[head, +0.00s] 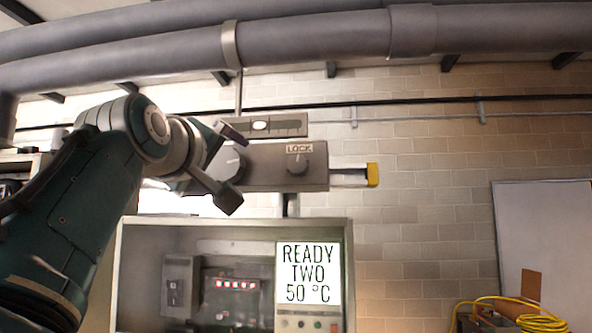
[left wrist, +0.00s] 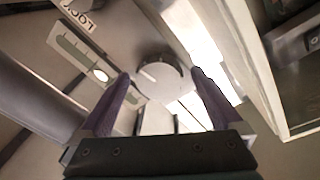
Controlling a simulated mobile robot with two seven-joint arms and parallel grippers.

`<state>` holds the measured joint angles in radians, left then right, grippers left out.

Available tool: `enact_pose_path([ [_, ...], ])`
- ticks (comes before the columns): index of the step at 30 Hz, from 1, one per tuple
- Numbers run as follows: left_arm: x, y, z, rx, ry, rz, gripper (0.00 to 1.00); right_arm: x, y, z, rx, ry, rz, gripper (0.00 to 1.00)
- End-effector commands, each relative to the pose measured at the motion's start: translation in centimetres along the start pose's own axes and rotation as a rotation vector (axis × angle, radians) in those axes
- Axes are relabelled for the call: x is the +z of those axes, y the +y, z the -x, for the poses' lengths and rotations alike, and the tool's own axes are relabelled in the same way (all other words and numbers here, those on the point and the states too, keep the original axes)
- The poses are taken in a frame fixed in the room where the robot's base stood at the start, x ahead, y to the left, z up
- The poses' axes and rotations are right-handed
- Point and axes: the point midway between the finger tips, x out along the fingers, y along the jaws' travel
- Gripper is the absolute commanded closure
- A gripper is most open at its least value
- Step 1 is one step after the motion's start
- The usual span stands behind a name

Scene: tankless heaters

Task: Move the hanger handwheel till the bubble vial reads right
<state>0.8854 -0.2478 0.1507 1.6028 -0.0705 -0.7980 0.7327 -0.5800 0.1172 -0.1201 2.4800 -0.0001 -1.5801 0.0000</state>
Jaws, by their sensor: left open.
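The hanger handwheel (head: 236,161) is a round knob with a white mark on the grey hanger box, partly hidden by my left gripper in the head view. It shows as a pale disc (left wrist: 163,82) in the left wrist view. My left gripper (head: 229,165) is open, its fingertips on either side of the wheel; I cannot tell whether they touch it. The bubble vial (head: 284,125) sits on a bar above the box, with its left end behind the gripper. Its white bubble (left wrist: 100,75) lies off-centre, toward the handwheel end. My right gripper is out of view.
A LOCK knob (head: 297,165) sits right of the wheel. A yellow-tipped slide (head: 372,174) sticks out at right. Below is an open cabinet (head: 348,270) with a READY TWO 50 °C sign (head: 308,273). Large pipes (head: 320,38) run overhead.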

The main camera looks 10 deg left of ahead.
Motion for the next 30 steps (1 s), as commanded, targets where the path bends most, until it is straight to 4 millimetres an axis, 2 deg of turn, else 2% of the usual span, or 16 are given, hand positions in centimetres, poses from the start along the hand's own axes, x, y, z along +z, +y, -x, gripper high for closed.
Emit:
enact_pose_path([
  [7,0.1,0.0,1.0,0.001,0.0,0.0,0.0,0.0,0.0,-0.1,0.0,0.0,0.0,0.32],
  [21,0.0,0.0,8.2,0.001,0.001,0.0,0.0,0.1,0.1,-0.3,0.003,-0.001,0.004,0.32],
  [25,0.0,0.0,9.4,0.0,0.0,0.001,0.0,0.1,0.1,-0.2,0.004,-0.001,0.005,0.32],
  [30,0.0,0.0,9.9,0.0,0.0,0.0,0.0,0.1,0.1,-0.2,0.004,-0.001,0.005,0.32],
])
